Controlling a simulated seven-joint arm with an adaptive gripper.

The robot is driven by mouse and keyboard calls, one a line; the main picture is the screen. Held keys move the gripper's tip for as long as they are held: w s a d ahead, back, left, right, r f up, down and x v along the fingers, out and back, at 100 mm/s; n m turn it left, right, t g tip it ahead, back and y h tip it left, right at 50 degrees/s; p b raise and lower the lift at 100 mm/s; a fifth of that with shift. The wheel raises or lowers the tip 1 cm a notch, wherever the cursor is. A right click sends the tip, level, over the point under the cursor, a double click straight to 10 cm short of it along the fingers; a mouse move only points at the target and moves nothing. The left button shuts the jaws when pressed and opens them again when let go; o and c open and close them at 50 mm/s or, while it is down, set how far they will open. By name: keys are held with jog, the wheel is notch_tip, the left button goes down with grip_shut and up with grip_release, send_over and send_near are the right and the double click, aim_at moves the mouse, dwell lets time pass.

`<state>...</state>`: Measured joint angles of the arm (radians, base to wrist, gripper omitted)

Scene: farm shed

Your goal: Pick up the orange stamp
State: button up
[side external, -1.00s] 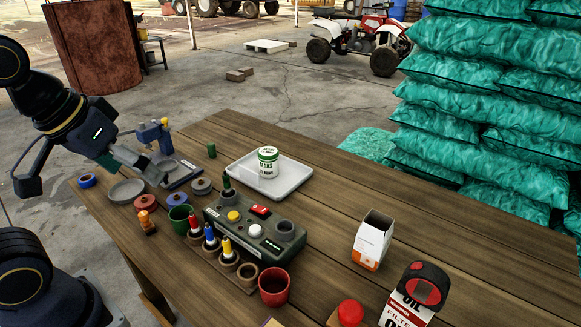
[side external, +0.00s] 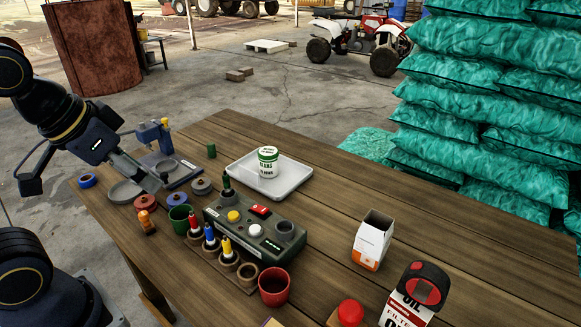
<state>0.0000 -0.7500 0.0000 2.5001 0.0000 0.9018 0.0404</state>
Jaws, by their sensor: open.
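The orange stamp (side external: 147,222) stands upright near the table's left edge, in front of a brown-red round disc (side external: 146,202) and left of a green cup (side external: 181,219). My gripper (side external: 150,180) reaches in from the left, above the grey round dish and behind the stamp in the picture. Nothing hides the stamp.
A grey control box (side external: 255,232) with buttons and a wooden rack (side external: 222,262) of coloured bottles stand right of the stamp. A blue tape roll (side external: 87,181) lies left. A blue clamp-like tool (side external: 153,138) stands behind my gripper. The table's right part has free room.

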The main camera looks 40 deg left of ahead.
jog(key=m, duration=0.1)
jog(key=g, duration=0.6)
send_over(143, 213)
notch_tip(143, 213, down, 8)
jog(key=shift+m, duration=0.3)
jog(key=f, duration=1)
jog(key=shift+s+d, duration=0.15)
jog(key=shift+d, duration=0.1)
jog(key=shift+a+f, duration=0.2)
jog(key=shift+f, duration=2.7)
jog(key=c, duration=1.2)
